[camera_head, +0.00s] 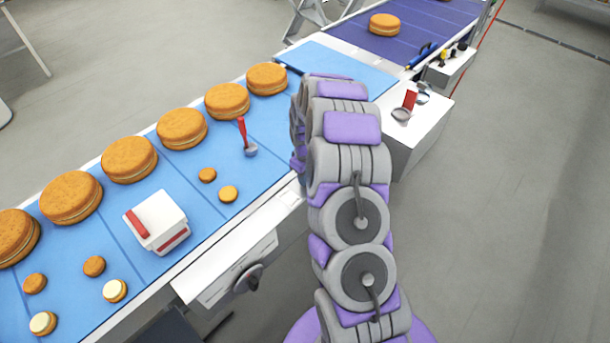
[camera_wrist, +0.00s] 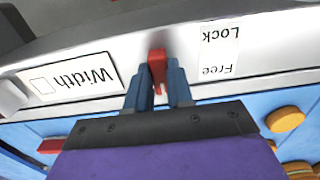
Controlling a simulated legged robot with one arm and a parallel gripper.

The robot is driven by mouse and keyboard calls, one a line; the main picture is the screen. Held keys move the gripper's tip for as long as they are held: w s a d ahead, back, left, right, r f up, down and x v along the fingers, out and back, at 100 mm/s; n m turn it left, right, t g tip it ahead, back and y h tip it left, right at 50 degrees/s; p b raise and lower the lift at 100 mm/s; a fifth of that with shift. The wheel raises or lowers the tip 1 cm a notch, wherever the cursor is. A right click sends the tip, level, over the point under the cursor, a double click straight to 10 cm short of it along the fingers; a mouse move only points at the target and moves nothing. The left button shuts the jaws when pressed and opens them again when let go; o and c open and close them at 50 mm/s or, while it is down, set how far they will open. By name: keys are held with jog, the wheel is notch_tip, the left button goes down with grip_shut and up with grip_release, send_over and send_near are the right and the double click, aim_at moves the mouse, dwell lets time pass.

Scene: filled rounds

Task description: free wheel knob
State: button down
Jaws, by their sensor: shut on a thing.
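In the wrist view my gripper (camera_wrist: 158,88) has its two blue-grey fingers closed around a red knob (camera_wrist: 157,64) on a pale panel. Right of the knob is a white label reading "Lock" and "Free" (camera_wrist: 218,50), upside down in this view. Left of it is a "Width" label (camera_wrist: 75,78), also upside down. The knob's base is partly hidden by the fingers. In the head view my arm reaches away over the machine, and it hides my gripper and the red knob.
A blue conveyor (camera_head: 110,230) carries several large round sandwich cakes (camera_head: 182,128) and small ones (camera_head: 228,194). A white and red box (camera_head: 157,221) and a red-handled tool (camera_head: 242,133) stand on it. A dark handwheel (camera_head: 248,279) sits on the front side. Floor at right is clear.

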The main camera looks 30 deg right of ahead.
jog(key=shift+s, duration=0.1)
dwell(0.3)
jog(key=c, duration=1)
grip_release()
jog(key=shift+d, duration=0.1)
jog(key=shift+r, duration=0.1)
notch_tip(320, 180, up, 17)
jog(key=p, duration=0.1)
